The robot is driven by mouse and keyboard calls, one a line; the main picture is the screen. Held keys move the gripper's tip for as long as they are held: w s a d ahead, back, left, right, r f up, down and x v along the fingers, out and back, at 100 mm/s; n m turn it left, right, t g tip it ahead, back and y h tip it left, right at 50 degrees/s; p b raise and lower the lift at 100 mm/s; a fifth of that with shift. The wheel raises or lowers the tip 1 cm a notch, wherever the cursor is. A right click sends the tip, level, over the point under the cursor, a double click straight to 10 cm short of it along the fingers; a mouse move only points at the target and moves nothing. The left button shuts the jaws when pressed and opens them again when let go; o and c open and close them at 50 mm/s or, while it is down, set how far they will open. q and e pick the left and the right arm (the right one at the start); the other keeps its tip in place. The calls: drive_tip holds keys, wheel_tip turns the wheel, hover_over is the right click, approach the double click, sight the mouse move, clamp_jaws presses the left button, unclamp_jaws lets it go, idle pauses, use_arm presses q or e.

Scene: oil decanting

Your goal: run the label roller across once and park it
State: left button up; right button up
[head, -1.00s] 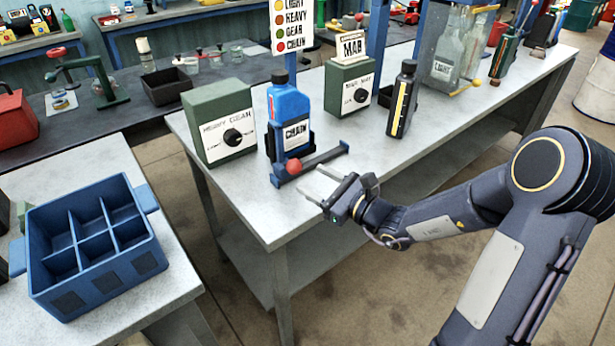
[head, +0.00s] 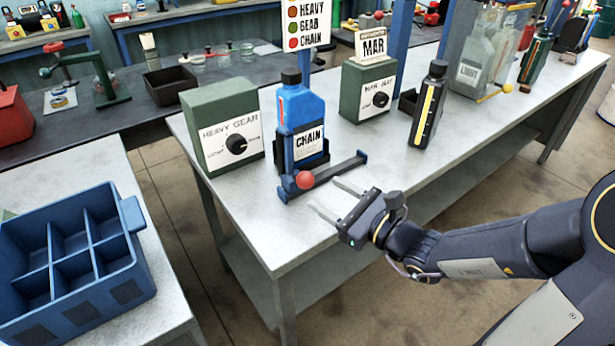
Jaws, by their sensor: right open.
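The label roller (head: 340,169) is a dark blue bar with a red ball knob (head: 305,180) at its left end. It lies across the front of a blue stand on the near part of the grey bench. A blue bottle (head: 293,108) with a black cap and a CHAIN label stands upright in the stand, behind the roller. My right gripper (head: 323,194) is open and empty, its two pale fingers pointing left. Its fingertips are just in front of and to the right of the red knob; I cannot tell whether they touch it. My left gripper is out of view.
A green HEAVY GEAR dial box (head: 213,117) stands left of the bottle. A green dial box (head: 368,98) under a MAR sign and a black bottle (head: 426,108) stand to the right. A blue divided crate (head: 118,289) sits on the left table. The bench front edge is clear.

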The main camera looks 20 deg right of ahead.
sight(306, 181)
drive_tip(key=x, duration=0.7)
drive_tip(key=shift+a+r, duration=0.1)
drive_tip(key=shift+a, duration=0.1)
drive_tip(key=shift+d, duration=0.1)
clamp_jaws()
